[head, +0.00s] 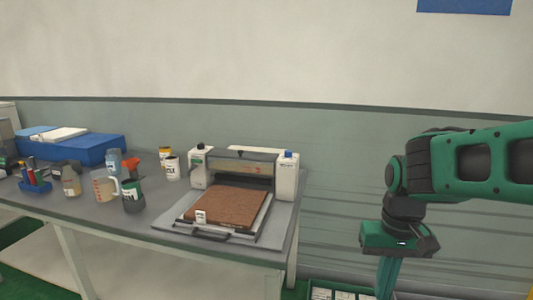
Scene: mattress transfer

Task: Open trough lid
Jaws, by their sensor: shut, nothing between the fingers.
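A white and grey machine (241,154) stands near the right end of the grey table. A brown textured slab (225,208) lies on the flat tray in front of it. A black handle (203,234) runs along the tray's front edge. I cannot make out for certain which part is the trough or its lid. My gripper (386,290) is at the lower right, pointing down, shut and apart from the machine, beyond the table's right edge. Its lowest part is cut off by the picture's bottom edge.
On the table's left stand a blue box (85,149), a measuring jug (105,186), a dark pot with a green top (133,196) and several bottles. A tray of small items (340,292) sits low beside the table.

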